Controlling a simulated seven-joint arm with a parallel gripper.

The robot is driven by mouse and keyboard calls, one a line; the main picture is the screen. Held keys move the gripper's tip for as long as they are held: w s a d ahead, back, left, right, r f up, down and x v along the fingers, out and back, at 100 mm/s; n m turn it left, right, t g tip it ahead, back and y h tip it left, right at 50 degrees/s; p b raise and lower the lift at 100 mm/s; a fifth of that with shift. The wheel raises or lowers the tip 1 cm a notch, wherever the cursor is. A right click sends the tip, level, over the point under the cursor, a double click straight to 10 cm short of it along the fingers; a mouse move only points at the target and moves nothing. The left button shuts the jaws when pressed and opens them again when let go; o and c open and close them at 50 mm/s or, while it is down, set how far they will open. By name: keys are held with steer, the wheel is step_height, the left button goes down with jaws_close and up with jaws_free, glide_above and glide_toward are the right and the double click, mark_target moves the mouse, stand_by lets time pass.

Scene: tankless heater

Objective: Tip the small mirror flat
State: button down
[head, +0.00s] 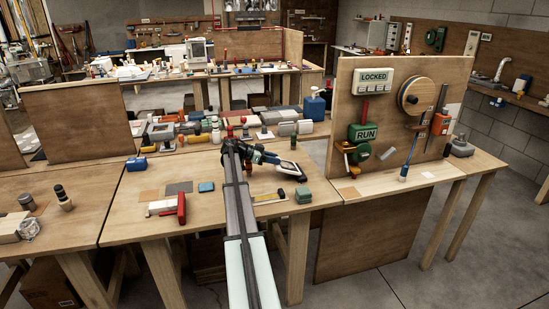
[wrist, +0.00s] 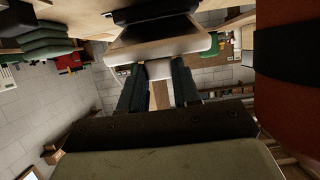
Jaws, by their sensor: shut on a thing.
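The small mirror (head: 288,168) is a pale plate with a dark edge near the back right of the middle table. It looks tilted, and a dark piece sits at its lower right. My gripper (head: 263,157) reaches it from the left, at its upper edge. In the wrist view my gripper (wrist: 158,82) has its two dark fingers closed on a pale part below a cream plate (wrist: 160,48), apparently the mirror. A black block stands behind this plate. The mirror's reflecting face and its contact with the table are not clear.
A yellow-tan ruler-like strip (head: 269,198) and a green block (head: 303,195) lie just in front. A red tool (head: 181,208) and a blue block (head: 206,187) are to the left. The upright LOCKED/RUN panel (head: 390,110) stands to the right. Many items crowd the table behind.

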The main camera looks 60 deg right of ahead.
stand_by(0.4)
steer(key=c, duration=0.8)
jaws_free()
steer(key=shift+w, duration=0.1)
steer(key=v, duration=1.3)
steer(key=shift+w+a, duration=0.2)
steer(key=shift+a, duration=0.1)
steer(key=shift+r, duration=0.1)
